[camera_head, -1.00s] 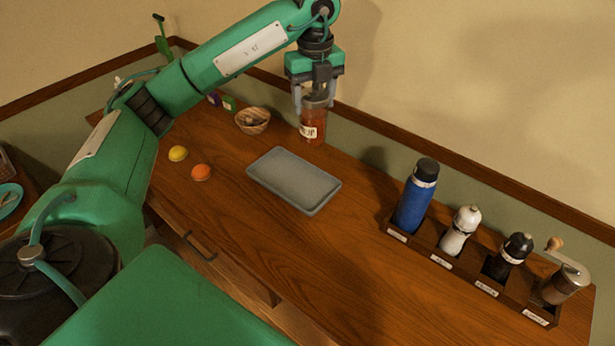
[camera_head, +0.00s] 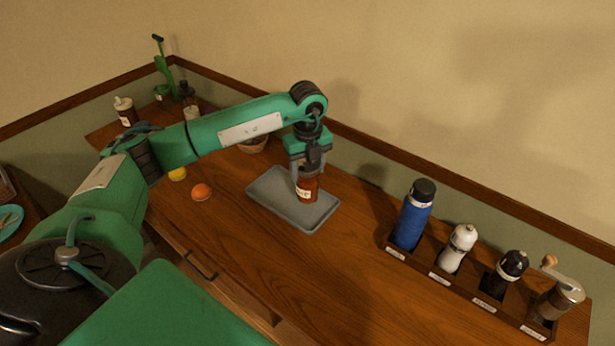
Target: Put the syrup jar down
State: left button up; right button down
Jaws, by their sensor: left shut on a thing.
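The syrup jar (camera_head: 307,190) is a reddish-brown jar with a pale label. My left gripper (camera_head: 308,168) is shut on it from above, around its top. The jar is upright over the grey tray (camera_head: 270,200), in the tray's right part as seen here. I cannot tell whether its base touches the tray floor. The rest of the tray looks empty. My right gripper is not in view.
An orange (camera_head: 201,192) and a lemon (camera_head: 177,174) lie left of the tray. A wooden bowl (camera_head: 252,146) is partly hidden behind my left arm. The counter between tray and rack is clear.

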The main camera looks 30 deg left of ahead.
pick_arm(q)
jog(key=shift+f, duration=0.6)
notch_tip(320, 180, down, 2)
jog(key=shift+f+p, duration=0.2)
jog(key=shift+p, duration=0.3)
jog(key=shift+f, duration=0.4)
jog(key=shift+f, duration=0.1)
jog(key=shift+f, duration=0.15)
jog(key=o, duration=1.6)
